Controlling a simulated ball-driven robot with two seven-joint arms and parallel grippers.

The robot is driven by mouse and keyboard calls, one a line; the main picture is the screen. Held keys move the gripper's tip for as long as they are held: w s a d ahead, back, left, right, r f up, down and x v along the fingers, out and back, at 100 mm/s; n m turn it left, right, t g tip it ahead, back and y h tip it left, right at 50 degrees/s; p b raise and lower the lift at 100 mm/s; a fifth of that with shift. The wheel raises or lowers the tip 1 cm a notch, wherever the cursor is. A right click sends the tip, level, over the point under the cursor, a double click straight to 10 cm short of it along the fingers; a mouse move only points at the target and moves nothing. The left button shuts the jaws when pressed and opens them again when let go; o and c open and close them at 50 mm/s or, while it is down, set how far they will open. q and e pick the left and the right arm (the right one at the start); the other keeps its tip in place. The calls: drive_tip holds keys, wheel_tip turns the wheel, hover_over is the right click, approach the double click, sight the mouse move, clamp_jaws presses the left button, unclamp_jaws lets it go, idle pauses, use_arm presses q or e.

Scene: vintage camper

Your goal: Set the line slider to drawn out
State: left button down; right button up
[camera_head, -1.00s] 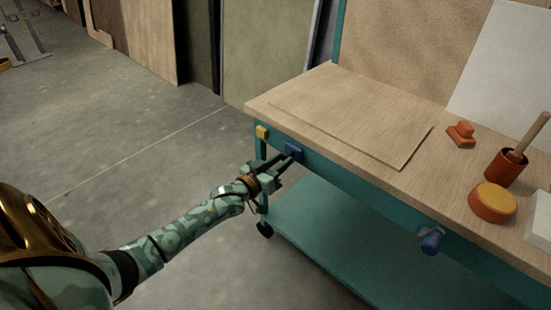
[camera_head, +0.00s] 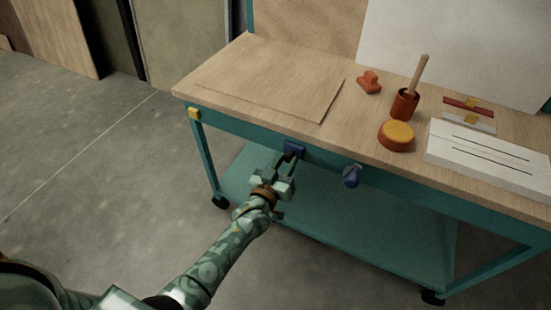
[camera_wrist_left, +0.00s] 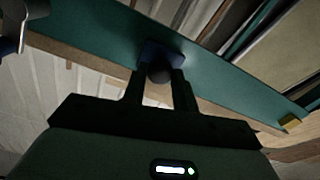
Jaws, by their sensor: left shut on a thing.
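The line slider is a small blue block (camera_head: 294,148) on the teal front edge of the workbench, between a yellow block (camera_head: 193,113) on its left and a blue rounded knob (camera_head: 351,176) on its right. It sits closer to the blue knob. My left gripper (camera_head: 289,157) is shut on the slider. In the left wrist view the two fingers (camera_wrist_left: 158,78) flank a dark round grip in front of the blue slider plate (camera_wrist_left: 150,50). The yellow block also shows in the left wrist view (camera_wrist_left: 291,123). My right gripper is not in view.
The wooden benchtop (camera_head: 225,65) holds a thin board (camera_head: 290,85), an orange piece (camera_head: 369,82), an orange cup with a wooden handle (camera_head: 404,104), a yellow-topped round pot (camera_head: 396,136) and a white block (camera_head: 485,155). A teal lower shelf (camera_head: 350,225) lies below. The floor at left is clear.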

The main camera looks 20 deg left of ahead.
use_arm(q)
drive_tip(key=shift+d+f, duration=0.1)
drive_tip(key=shift+d, duration=0.1)
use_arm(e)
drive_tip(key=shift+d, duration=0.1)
use_arm(q)
drive_tip(key=c, duration=1.1)
unclamp_jaws()
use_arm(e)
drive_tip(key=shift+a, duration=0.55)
use_arm(q)
drive_tip(key=s+a+p, duration=0.1)
drive_tip(key=s+p, duration=0.4)
drive_tip(key=s, duration=1.1)
drive_tip(key=shift+s+a, duration=0.15)
drive_tip(key=shift+a, duration=0.05)
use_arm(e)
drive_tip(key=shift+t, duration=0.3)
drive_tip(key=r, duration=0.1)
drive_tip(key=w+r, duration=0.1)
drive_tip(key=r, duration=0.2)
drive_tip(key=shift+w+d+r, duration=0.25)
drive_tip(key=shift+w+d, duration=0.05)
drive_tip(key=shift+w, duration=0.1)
use_arm(q)
drive_tip(key=shift+s, duration=0.1)
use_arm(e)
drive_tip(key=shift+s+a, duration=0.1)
